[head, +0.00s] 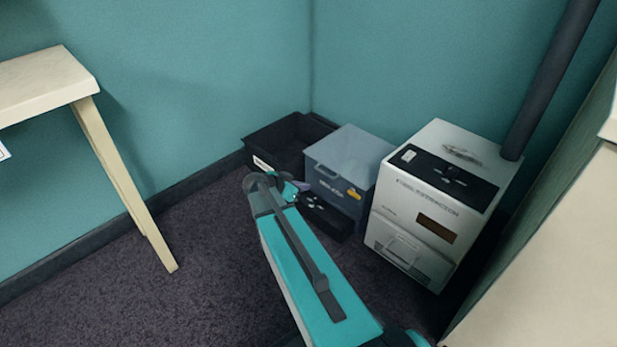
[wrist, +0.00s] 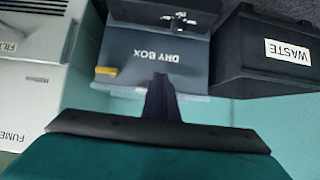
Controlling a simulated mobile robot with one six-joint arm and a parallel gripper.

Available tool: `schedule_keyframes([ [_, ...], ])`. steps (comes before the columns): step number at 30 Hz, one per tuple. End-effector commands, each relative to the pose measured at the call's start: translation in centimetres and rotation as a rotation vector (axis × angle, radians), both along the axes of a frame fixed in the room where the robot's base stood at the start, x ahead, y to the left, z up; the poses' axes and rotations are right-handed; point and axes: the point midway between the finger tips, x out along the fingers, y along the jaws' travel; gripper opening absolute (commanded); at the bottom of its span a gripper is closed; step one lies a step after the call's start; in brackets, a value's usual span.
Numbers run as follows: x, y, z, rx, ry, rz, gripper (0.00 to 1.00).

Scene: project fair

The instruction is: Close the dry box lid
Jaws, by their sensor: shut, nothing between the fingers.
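The dry box (head: 338,188) is a blue-grey box with a yellow latch (head: 354,194) on its front, standing on the floor between a black bin and a white machine. Its pale, see-through lid (head: 350,148) looks to lie flat across the top; I cannot tell whether it is fully down. My gripper (head: 301,186) is at the box's front left in the head view. In the wrist view my shut, empty fingers (wrist: 160,88) overlap the box front (wrist: 150,55), whose DRY BOX label appears upside down. Contact cannot be told.
The black WASTE bin (head: 285,145) stands left of the box. A low black tray (head: 325,217) with small items sits before the box. A cream table (head: 45,85) is at left; carpet (head: 110,285) between is clear.

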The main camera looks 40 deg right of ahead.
Motion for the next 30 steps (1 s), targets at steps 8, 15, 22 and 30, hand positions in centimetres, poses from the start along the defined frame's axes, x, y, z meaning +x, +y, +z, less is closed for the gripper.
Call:
schedule_keyframes([
  [8,-0.2,1.2,-0.7,-0.001,0.001,0.001,0.0],
  [15,-0.2,1.3,-0.7,-0.001,-0.001,0.001,0.0],
  [22,-0.1,1.3,-0.7,-0.001,0.0,0.001,0.0],
  [30,0.0,1.8,0.8,0.0,0.002,0.009,0.0],
])
